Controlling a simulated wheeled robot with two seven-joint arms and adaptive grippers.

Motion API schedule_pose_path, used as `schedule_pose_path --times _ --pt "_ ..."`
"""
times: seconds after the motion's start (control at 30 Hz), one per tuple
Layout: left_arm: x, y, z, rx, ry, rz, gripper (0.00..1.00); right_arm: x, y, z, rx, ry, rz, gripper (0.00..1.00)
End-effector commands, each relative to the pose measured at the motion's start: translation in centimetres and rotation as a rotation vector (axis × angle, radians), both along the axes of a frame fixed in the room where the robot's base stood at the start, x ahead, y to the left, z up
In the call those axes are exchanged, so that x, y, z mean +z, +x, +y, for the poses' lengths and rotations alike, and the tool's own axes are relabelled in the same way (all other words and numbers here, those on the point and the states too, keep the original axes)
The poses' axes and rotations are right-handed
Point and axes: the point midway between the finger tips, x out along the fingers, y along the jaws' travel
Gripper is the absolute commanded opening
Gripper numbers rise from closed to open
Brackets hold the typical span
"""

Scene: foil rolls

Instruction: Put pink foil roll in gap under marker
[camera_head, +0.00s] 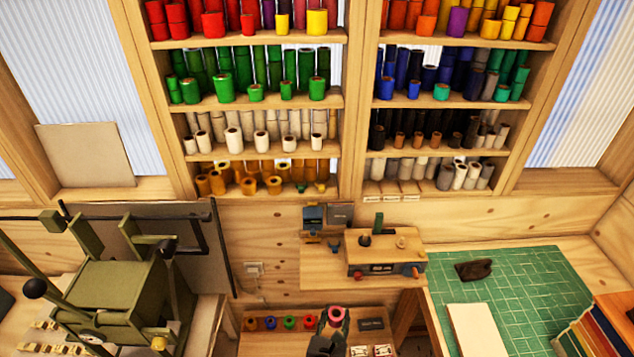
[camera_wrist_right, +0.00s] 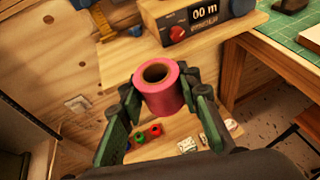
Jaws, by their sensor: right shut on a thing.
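The pink foil roll (camera_head: 337,313) is a short upright hollow cylinder near the bottom middle of the head view. It shows large in the right wrist view (camera_wrist_right: 161,98), with its open end facing up. My right gripper (camera_head: 334,324) is shut on it, with one green finger on each side in the right wrist view (camera_wrist_right: 160,88). The roll is held above a low wooden shelf (camera_head: 262,345). The shelf rack (camera_head: 361,85) at the back holds rows of coloured rolls. I cannot make out a marker or its gap for certain. My left gripper is not in view.
Several coloured rolls, including a blue one (camera_head: 290,322), stand on the low shelf. A machine with a display (camera_head: 385,262) sits on the wooden counter behind the gripper. A green press (camera_head: 115,290) is at left, a green cutting mat (camera_head: 530,290) at right.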

Motion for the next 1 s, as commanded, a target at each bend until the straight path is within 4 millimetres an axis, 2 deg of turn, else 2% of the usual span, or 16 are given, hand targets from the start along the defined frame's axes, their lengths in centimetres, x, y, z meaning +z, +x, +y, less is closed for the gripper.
schedule_pose_path --times 0.03,0.23,0.5,0.7,1.0 --pt "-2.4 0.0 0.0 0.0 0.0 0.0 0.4 -1.1 0.3 -1.1 -0.023 0.003 -0.004 0.06" --pt "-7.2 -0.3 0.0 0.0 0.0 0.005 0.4 -1.9 0.7 -5.6 -0.108 0.004 -0.004 0.06" --pt "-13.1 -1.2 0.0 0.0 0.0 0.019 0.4 -3.6 0.1 -11.3 -0.205 0.001 0.0 0.06" --pt "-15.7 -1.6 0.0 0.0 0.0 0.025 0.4 -4.5 -0.6 -13.9 -0.245 0.001 0.0 0.06" --pt "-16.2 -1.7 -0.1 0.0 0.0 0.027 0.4 -4.8 -1.0 -15.5 -0.209 -0.006 -0.002 0.06"
